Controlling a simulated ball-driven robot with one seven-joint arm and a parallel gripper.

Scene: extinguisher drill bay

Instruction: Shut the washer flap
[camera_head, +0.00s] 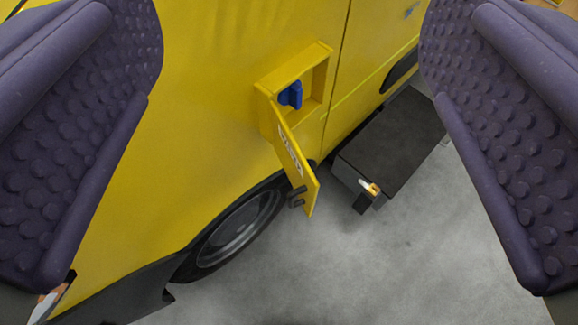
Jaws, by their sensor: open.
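The washer flap (297,160) is a yellow panel with pale lettering and a dark catch at its lower end. It stands open, swung out from a yellow box-like recess (319,76) on the yellow vehicle's side. A blue cap (291,95) sits inside the recess. My gripper (290,280) shows as two purple, studded fingers at the left and right edges of the view. It is open and empty, with the flap and recess seen between the fingers. The fingers appear apart from the flap.
The yellow vehicle (200,110) fills the left and upper view. Its wheel (238,232) lies below the flap. A black box-like step (395,140) stands right of the flap, with a small orange and white item (370,187) at its near corner. Grey floor (400,265) is clear below.

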